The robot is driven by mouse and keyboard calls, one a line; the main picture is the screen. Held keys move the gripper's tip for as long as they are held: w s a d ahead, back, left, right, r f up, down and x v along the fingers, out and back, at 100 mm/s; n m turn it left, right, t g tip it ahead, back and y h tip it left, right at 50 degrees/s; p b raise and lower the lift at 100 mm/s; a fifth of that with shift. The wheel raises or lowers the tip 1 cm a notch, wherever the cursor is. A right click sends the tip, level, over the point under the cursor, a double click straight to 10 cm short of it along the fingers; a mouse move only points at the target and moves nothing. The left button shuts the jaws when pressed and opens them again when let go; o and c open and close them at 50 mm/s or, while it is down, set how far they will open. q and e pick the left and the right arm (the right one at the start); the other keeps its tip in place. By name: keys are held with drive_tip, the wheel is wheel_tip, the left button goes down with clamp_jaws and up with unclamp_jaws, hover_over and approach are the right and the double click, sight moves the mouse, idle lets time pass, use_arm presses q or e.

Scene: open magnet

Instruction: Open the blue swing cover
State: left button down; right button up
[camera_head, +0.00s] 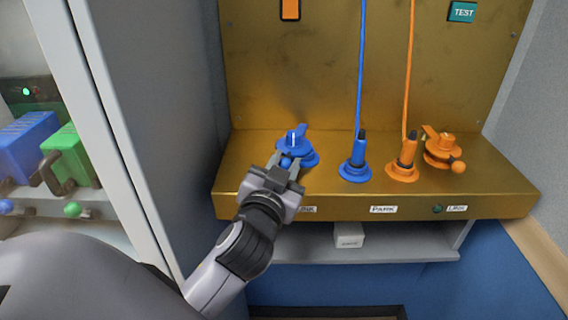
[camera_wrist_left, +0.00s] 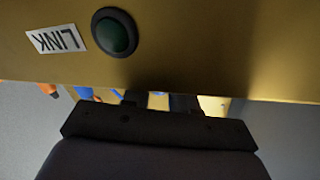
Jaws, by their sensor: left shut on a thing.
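The blue swing cover (camera_head: 297,145) sits on the left of the gold ledge, with a tab on top and a round blue knob near its front edge. My left gripper (camera_head: 286,164) reaches it from the front left and is shut on the blue knob. Its fingers hide part of the knob and the cover's front. In the left wrist view the dark fingers (camera_wrist_left: 160,101) show at the ledge's edge, with only slivers of blue beyond. How far the cover is turned cannot be told. My right gripper is not in view.
To the right stand a blue plug (camera_head: 353,160) and an orange plug (camera_head: 403,160) with upright cords, then an orange swing cover (camera_head: 443,148). A LINK label (camera_wrist_left: 57,38) and a dark green button (camera_wrist_left: 115,32) are on the ledge front. A grey cabinet wall (camera_head: 170,100) stands left.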

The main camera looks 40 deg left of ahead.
use_arm(q)
drive_tip(key=c, duration=1.2)
unclamp_jaws()
drive_tip(key=shift+a, duration=0.1)
drive_tip(key=v, duration=0.7)
drive_tip(key=shift+b, duration=0.45)
